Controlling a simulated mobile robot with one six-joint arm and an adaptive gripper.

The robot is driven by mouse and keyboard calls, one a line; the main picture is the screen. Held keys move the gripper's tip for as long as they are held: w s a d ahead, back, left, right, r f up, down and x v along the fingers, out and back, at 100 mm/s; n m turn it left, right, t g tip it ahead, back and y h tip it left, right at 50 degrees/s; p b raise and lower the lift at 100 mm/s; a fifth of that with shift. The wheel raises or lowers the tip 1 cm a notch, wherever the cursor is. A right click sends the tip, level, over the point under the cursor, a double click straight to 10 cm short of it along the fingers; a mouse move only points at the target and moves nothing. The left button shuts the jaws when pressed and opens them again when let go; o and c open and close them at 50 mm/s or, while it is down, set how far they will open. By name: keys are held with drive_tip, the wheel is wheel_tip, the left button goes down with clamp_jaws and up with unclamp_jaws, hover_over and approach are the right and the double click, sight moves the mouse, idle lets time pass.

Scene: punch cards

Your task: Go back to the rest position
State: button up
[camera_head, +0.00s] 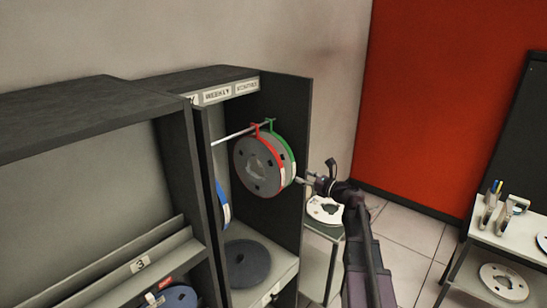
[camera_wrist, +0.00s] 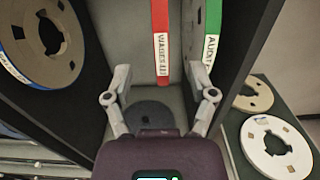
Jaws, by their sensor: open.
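My gripper (camera_head: 306,181) is at the right side of the dark cabinet, beside the hanging reels. In the wrist view, its two fingers (camera_wrist: 157,76) are spread apart with nothing between them. A red-banded reel (camera_head: 257,166) and a green-banded reel (camera_head: 291,163) hang from a rod in the cabinet. In the wrist view, the red band (camera_wrist: 160,40) and the green band (camera_wrist: 210,35) are beyond the fingertips. I cannot tell the exact gap.
The cabinet's right side panel (camera_head: 293,112) stands close to the gripper. A blue-banded reel (camera_head: 223,205) hangs to the left, and a dark disc (camera_head: 246,264) lies on the shelf below. A white reel (camera_head: 325,210) lies on a small table. Open floor (camera_head: 405,235) is at the right.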

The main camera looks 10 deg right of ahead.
drive_tip(key=s+a+f+n+g+h+b, duration=0.25)
drive_tip(key=s+a+f+n+g, duration=0.7)
drive_tip(key=a+f+n, duration=0.5)
drive_tip(key=s+f+n+g+h+b, duration=0.4)
drive_tip(key=s+f+n+h, duration=0.4)
drive_tip(key=s+f+n, duration=0.3)
drive_tip(key=s+n+g, duration=0.1)
drive_tip(key=s+n, duration=0.2)
drive_tip(key=s, duration=0.3)
drive_tip(key=shift+a, duration=0.15)
drive_tip(key=shift+w+n, duration=0.1)
drive_tip(key=shift+n, duration=0.15)
